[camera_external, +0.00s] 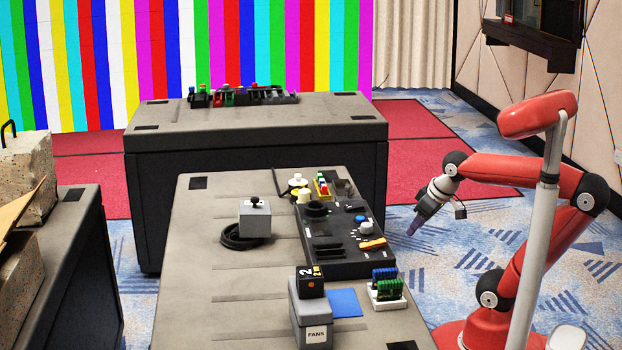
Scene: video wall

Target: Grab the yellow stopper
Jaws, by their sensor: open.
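My gripper (415,226) is in the camera_external view, to the right of the front table, pointing down and left. It is open, with nothing seen between its fingers. It is apart from everything on the table. Small pale-yellow pieces stand near the table's far edge: a round one with a dark top (297,182) and a short cylinder (304,196). A flat orange-yellow piece (373,244) lies on the black control panel (345,266). I cannot tell for sure which of these is the yellow stopper.
The front table (205,262) also holds a grey joystick box (254,219), a grey FANS box (312,328) with a black cube (310,281) on top, a blue pad (344,303) and green-and-blue blocks (386,286). The table's left part is mostly clear. Another table (255,128) stands behind.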

